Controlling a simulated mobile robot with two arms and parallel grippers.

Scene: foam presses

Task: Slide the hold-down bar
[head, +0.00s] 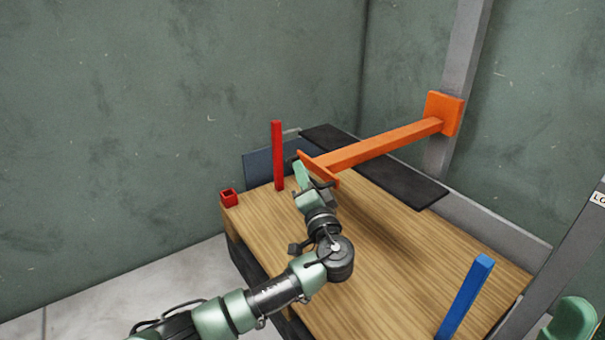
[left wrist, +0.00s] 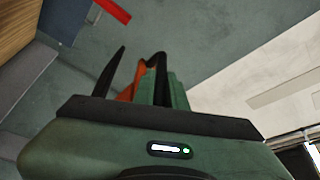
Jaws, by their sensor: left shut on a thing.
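The orange hold-down bar (head: 380,145) runs above the wooden table from an orange block (head: 443,113) on a grey post to a flat orange end plate (head: 322,170). My left gripper (head: 304,174) is at this end plate, at the bar's near-left end, and is shut on it. In the left wrist view, a piece of the orange bar (left wrist: 131,84) shows between the two dark fingers (left wrist: 137,80). The exact contact is partly hidden by the fingers. My right gripper is not in view.
On the wooden table (head: 400,240) a red post (head: 277,155) stands at the left and a blue post (head: 465,298) at the front right. A small red box (head: 229,198) sits at the left corner. A dark strip (head: 400,178) lies under the bar.

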